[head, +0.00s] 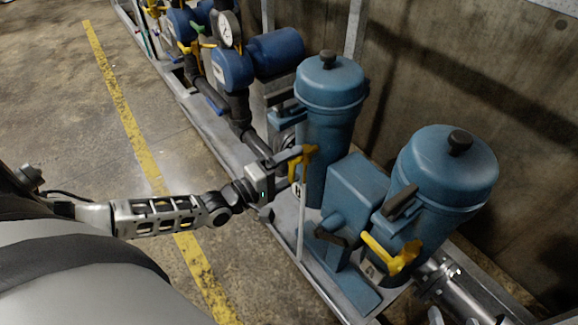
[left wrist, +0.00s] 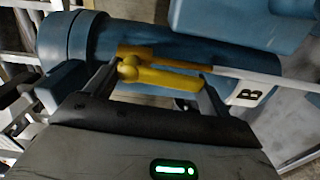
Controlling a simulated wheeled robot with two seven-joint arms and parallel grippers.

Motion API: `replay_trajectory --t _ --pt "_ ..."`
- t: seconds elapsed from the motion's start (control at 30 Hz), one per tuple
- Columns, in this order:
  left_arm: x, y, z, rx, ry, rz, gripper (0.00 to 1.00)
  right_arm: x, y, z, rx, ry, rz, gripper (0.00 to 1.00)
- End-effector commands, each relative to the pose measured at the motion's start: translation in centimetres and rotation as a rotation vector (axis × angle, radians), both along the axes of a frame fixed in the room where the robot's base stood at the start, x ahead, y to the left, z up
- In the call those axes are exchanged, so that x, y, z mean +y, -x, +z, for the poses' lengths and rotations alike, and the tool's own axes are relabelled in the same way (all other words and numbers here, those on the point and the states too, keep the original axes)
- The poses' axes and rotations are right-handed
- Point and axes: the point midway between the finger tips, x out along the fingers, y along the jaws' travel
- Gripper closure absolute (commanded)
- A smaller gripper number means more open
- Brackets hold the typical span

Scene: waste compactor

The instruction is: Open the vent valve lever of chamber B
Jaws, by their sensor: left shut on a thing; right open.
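The yellow vent valve lever (head: 311,153) is on the left blue canister, which is chamber B (head: 325,120). A white plate with the letter B (left wrist: 248,94) shows on this canister in the left wrist view. My left gripper (head: 294,157) is at the lever, reaching in from the left. In the left wrist view the yellow lever (left wrist: 160,76) lies between my two dark fingers, and the gripper is shut on it. The fingers partly hide the lever in the head view. I cannot make out my right gripper.
A second blue canister (head: 447,170) with its own yellow lever (head: 392,254) stands to the right. A blue box-shaped housing (head: 355,190) is between the canisters. A thin pale rod (head: 301,225) runs down below the gripped lever. Blue pumps and a gauge (head: 229,29) stand farther back. The floor at left is clear.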

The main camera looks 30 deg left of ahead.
Motion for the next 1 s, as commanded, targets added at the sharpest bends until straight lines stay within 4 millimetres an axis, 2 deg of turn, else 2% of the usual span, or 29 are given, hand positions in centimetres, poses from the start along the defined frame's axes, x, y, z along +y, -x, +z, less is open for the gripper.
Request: replay_trajectory --t 0.3,0.73,0.77,0.8,1.0 --pt "-0.19 0.19 -0.17 0.032 0.071 -0.001 0.59 -0.03 0.43 -0.41 0.009 0.006 0.007 0.5" --pt "-0.23 0.2 -0.18 0.037 0.081 0.0 0.59 0.0 0.42 -0.34 0.008 0.006 0.008 0.5" --pt "-0.23 0.2 -0.18 0.037 0.082 0.0 0.1 0.0 0.42 -0.34 0.008 0.006 0.008 0.5" --pt "-0.24 0.19 -0.18 0.037 0.081 -0.001 0.0 0.0 0.4 -0.33 0.007 0.006 0.008 0.5" --pt "-0.24 0.15 -0.14 0.034 0.078 0.0 0.0 0.02 0.24 -0.2 0.002 0.005 0.007 0.5"
